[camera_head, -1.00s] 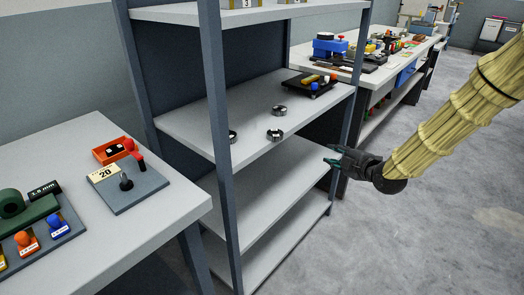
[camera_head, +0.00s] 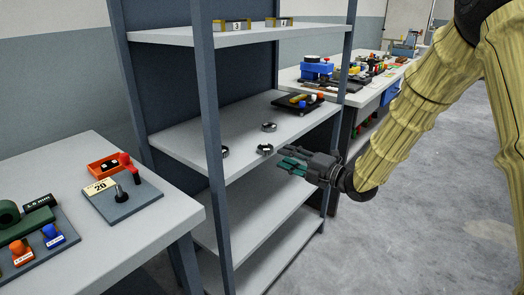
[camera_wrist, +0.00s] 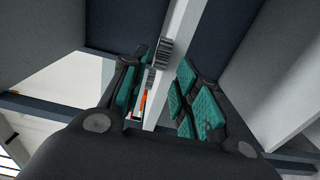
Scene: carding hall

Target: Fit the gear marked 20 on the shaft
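Three dark metal gears lie on the middle shelf (camera_head: 190,135): a front one (camera_head: 265,149), a back one (camera_head: 268,127) and a left one (camera_head: 224,151), partly behind the upright. I cannot read marks on them. Toothed gear edges (camera_wrist: 163,52) show between my fingers in the wrist view. My gripper (camera_head: 284,160) is open and empty, just right of the front gear near the shelf's front edge, its teal pads (camera_wrist: 160,85) apart. The dark upright shaft (camera_head: 120,192) stands on a grey plate (camera_head: 140,203) on the left table, by a card marked 20 (camera_head: 100,187).
A grey shelf upright (camera_head: 208,130) stands between the gears and the left table (camera_head: 165,235). A black tray (camera_head: 290,106) with coloured parts is farther back on the shelf. The upper shelf (camera_head: 200,39) hangs above.

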